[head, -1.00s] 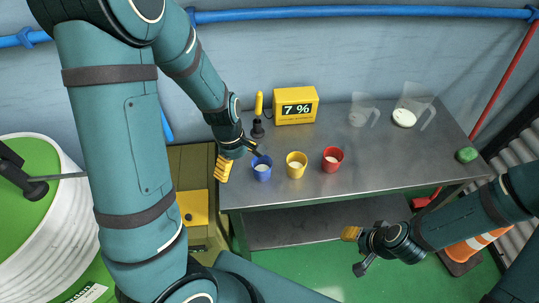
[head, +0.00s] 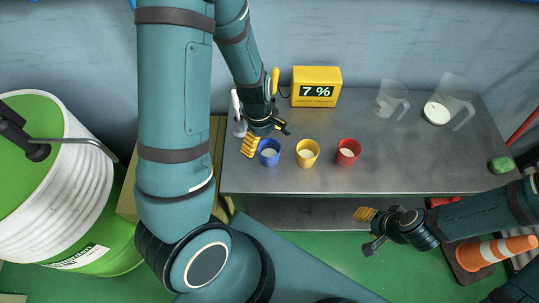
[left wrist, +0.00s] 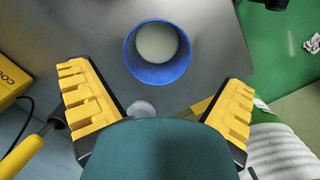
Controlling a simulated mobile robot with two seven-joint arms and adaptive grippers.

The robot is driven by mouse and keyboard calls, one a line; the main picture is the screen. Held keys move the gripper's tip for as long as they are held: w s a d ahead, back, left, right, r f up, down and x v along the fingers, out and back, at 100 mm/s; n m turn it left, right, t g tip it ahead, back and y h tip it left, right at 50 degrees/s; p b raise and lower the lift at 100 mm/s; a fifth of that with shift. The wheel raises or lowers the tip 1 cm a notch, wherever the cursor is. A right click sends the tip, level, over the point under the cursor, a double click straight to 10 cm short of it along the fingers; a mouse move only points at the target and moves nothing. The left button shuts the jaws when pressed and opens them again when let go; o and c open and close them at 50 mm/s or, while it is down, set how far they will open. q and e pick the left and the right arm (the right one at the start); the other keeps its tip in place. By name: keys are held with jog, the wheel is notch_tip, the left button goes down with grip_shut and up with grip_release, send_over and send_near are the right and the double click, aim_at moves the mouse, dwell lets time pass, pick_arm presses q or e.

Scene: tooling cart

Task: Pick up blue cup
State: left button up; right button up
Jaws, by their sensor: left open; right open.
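The blue cup (head: 269,153) stands upright near the front left of the grey metal table, with pale contents inside. In the left wrist view the blue cup (left wrist: 158,52) lies ahead of and between the fingers, not touched by them. My left gripper (head: 265,138) is open and empty, just behind the cup in the head view; its yellow finger pads show in the left wrist view (left wrist: 160,108). My right gripper (head: 368,231) is open and empty, in front of the table's edge.
A yellow cup (head: 307,153) and a red cup (head: 348,152) stand in a row right of the blue one. A yellow display box (head: 316,86) reads 7 %. Clear jugs (head: 448,98) and a green lump (head: 500,165) are at the right. The table's middle right is clear.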

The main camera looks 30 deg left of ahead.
aim_at(270, 153)
pick_arm(q)
jog(key=shift+d+f+b, duration=0.25)
jog(key=shift+f, duration=0.6)
jog(key=shift+d+f+b, duration=0.25)
jog(key=shift+d+f, duration=0.05)
jog(key=shift+f, duration=0.6)
jog(key=shift+d+f+b, duration=0.25)
jog(key=shift+f, duration=0.6)
jog(key=c, duration=1.2)
jog(key=shift+o, duration=0.2)
